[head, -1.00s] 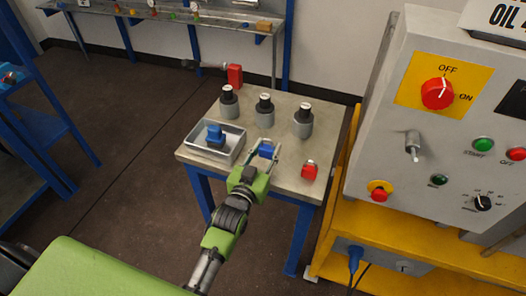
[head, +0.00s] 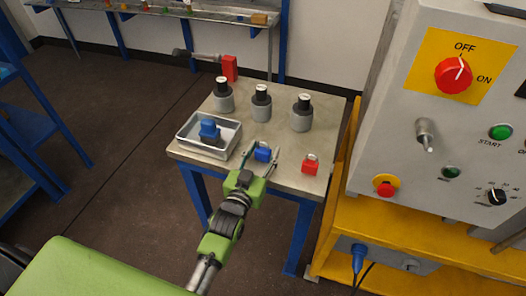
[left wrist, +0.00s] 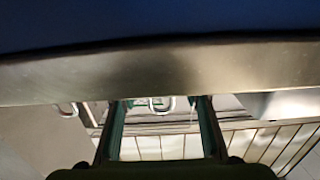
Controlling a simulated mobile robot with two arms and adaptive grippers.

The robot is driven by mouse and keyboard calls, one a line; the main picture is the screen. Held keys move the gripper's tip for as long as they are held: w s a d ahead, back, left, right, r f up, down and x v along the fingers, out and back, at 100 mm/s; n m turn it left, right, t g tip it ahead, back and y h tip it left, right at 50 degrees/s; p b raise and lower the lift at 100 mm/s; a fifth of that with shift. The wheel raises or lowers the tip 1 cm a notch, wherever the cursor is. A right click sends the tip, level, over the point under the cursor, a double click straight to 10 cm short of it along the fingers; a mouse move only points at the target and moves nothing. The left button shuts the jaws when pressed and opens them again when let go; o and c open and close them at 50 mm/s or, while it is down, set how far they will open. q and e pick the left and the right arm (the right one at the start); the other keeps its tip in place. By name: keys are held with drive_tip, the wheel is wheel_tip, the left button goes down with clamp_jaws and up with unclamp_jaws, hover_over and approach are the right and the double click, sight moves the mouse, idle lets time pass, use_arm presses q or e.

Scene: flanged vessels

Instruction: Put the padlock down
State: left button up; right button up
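A blue padlock (head: 263,154) is on the grey table top (head: 232,176), near its front edge. My left gripper (head: 263,151) is around it with its fingers spread, one on each side, with gaps between fingers and padlock. In the left wrist view, a shackle (left wrist: 160,104) shows between the two spread fingers (left wrist: 162,125); the padlock body is hidden behind a metal band. A red padlock (head: 310,166) stands to the right on the table. My right gripper is not in view.
A metal tray (head: 182,136) with a blue-topped object (head: 209,130) is left of the gripper. Three grey flanged vessels (head: 261,108) with dark tops stand behind. A red block (head: 230,68) is at the back. A control panel (head: 455,145) on a yellow stand is right.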

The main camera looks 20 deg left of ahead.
use_arm(q)
drive_tip(key=shift+r, duration=0.15)
drive_tip(key=shift+r, duration=0.15)
drive_tip(key=s, duration=1.2)
drive_tip(key=s+d+f+g, duration=0.1)
drive_tip(key=s+f+g, duration=0.25)
drive_tip(key=f, duration=0.85)
drive_tip(key=s+f+m+g+h, duration=0.15)
drive_tip(key=s+f, duration=0.25)
drive_tip(key=f, duration=0.7)
drive_tip(key=s+d+f+g+y, duration=0.1)
drive_tip(key=s+f+g, duration=0.3)
drive_tip(key=f, duration=0.8)
drive_tip(key=s+a+f+g, duration=0.2)
drive_tip(key=s+f, duration=0.3)
drive_tip(key=s, duration=0.4)
drive_tip(key=s+a+f+g, duration=0.3)
drive_tip(key=s+f, duration=0.3)
drive_tip(key=s, duration=0.3)
drive_tip(key=s+a+f+g+y, duration=0.1)
drive_tip(key=s+a+f+g, duration=0.1)
drive_tip(key=s+f, duration=0.4)
drive_tip(key=s+a, duration=0.1)
drive_tip(key=s, duration=0.2)
drive_tip(key=shift+f, duration=0.2)
drive_tip(key=shift+s+m, duration=0.1)
drive_tip(key=shift+m, duration=0.15)
